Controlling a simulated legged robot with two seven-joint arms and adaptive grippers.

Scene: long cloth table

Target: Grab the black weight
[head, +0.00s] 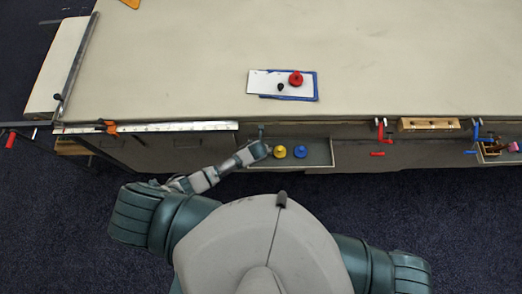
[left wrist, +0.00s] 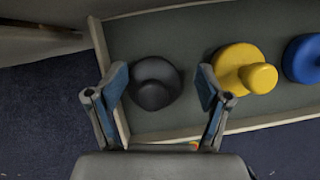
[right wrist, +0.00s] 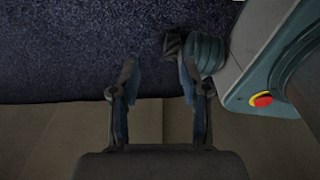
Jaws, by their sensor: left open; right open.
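The black weight (left wrist: 153,84), round with a knob, sits in the left end of a grey tray drawer (left wrist: 190,119) in the left wrist view. My left gripper (left wrist: 162,78) is open, with a finger on either side of the weight in the picture; I cannot tell whether they touch it. In the head view my left gripper (head: 264,149) is over the drawer (head: 322,157) and hides the black weight. My right gripper (right wrist: 157,70) is open and empty in the right wrist view, and is not visible in the head view.
A yellow weight (head: 280,151) and a blue weight (head: 300,151) stand to the right in the drawer. On the cloth table (head: 190,60), a white and blue board (head: 262,82) holds a red weight (head: 295,78) and a small black object (head: 280,85). Clamps line the table edge.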

